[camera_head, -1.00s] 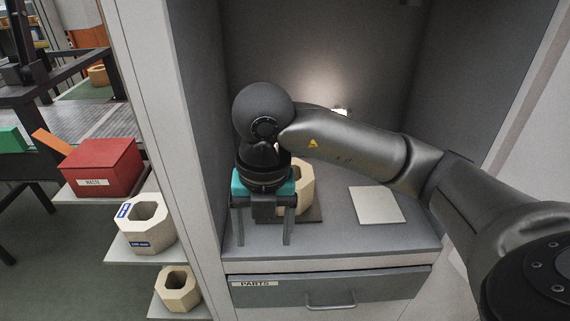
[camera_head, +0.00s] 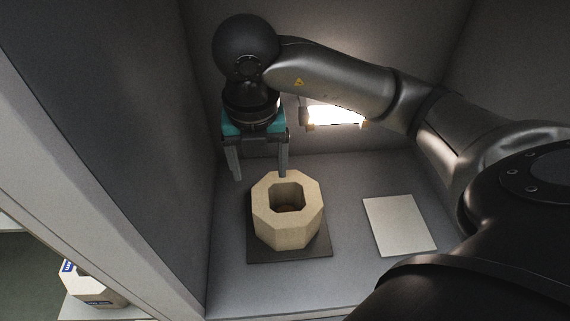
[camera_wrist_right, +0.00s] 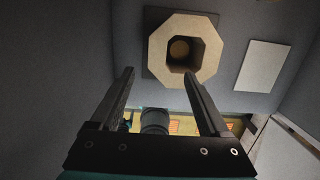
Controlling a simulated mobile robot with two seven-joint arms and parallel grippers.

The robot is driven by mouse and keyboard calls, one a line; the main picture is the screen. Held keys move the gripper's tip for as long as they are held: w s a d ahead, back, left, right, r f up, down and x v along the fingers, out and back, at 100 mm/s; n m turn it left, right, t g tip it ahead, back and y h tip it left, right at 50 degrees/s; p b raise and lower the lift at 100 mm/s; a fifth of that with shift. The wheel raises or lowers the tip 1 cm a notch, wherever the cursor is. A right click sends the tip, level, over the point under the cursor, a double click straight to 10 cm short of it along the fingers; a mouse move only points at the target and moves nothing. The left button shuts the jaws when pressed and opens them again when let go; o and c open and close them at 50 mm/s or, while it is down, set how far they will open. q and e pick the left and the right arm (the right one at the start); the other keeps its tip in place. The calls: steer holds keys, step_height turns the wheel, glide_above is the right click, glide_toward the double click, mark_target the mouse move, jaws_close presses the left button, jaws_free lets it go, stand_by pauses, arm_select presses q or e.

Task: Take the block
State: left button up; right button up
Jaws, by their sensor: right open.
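The block (camera_head: 288,230) is a beige octagonal ring with a square-looking hole through its middle. It sits on a dark square pad (camera_head: 318,247) on the cabinet's grey floor. My right gripper (camera_head: 260,177) is open and empty, fingers pointing down, above and behind the block in the head view. In the right wrist view the block (camera_wrist_right: 207,37) lies beyond the tips of the open fingers (camera_wrist_right: 159,76), apart from them. My left gripper is not in view.
A pale flat plate (camera_head: 399,226) lies right of the block. Cabinet walls close in on the left (camera_head: 140,110), back and right. A lit lamp (camera_head: 336,115) is on the back wall.

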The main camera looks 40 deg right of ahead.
mark_target(260, 199)
steer(key=f, duration=0.5)
steer(key=f+b, duration=0.1)
steer(key=f, duration=0.2)
steer(key=shift+w+d, duration=0.2)
steer(key=shift+w, duration=0.1)
steer(key=f, duration=0.3)
steer(key=w+f+b, duration=0.1)
steer(key=f, duration=0.1)
steer(key=shift+f, duration=0.3)
jaws_close()
steer(key=shift+w+r, duration=0.1)
steer(key=shift+r, duration=0.05)
stand_by(0.4)
